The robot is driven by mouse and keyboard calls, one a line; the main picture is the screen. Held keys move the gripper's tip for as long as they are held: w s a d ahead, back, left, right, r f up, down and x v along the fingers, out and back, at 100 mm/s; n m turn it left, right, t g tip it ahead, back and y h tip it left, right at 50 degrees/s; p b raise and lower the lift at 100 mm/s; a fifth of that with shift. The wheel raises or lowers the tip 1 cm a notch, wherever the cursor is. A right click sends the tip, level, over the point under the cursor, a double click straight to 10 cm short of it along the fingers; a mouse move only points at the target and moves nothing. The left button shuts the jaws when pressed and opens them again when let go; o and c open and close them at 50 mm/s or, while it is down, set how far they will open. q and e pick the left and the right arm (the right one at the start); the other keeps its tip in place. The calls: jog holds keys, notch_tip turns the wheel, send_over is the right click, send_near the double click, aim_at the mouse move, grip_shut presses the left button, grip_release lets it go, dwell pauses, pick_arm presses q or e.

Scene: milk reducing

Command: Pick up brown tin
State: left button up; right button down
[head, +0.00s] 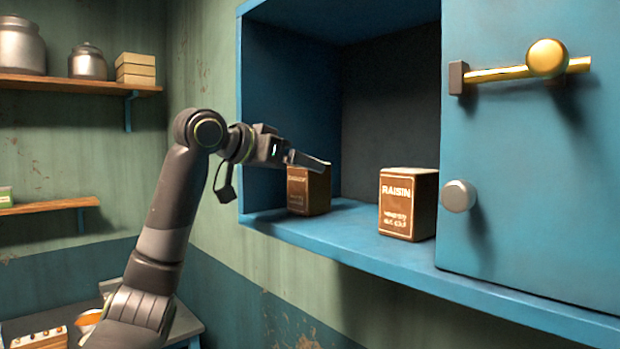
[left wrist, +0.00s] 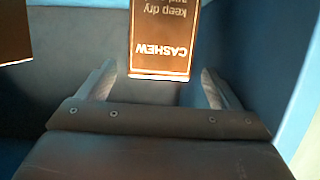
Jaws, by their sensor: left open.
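Two brown tins stand upright on the blue cabinet's shelf. The left tin (head: 308,192) is partly covered by my left gripper in the head view. In the left wrist view a brown tin labelled CASHEW (left wrist: 163,38) appears upside down between the fingers. The right tin, labelled RAISIN (head: 408,205), stands apart, near the cabinet door. My left gripper (head: 312,162) is open at the upper part of the left tin; I cannot tell whether the fingers touch it. My right gripper is not in view.
The open blue cabinet (head: 350,235) has a left side wall close to my gripper. Its blue door (head: 530,190) with a brass handle (head: 546,60) and a grey knob (head: 458,196) covers the right part. Wall shelves (head: 80,84) with jars are at far left.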

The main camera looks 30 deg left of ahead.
pick_arm(q)
jog(key=shift+w, duration=0.2)
jog(key=p+x, duration=0.3)
jog(key=x, duration=0.2)
jog(key=shift+w+d, duration=0.1)
jog(key=shift+w+d+f, duration=0.15)
jog(key=shift+w+f, duration=0.05)
jog(key=shift+w, duration=0.15)
jog(key=shift+s, duration=0.15)
jog(key=shift+c, duration=1.1)
jog(key=c, duration=1.1)
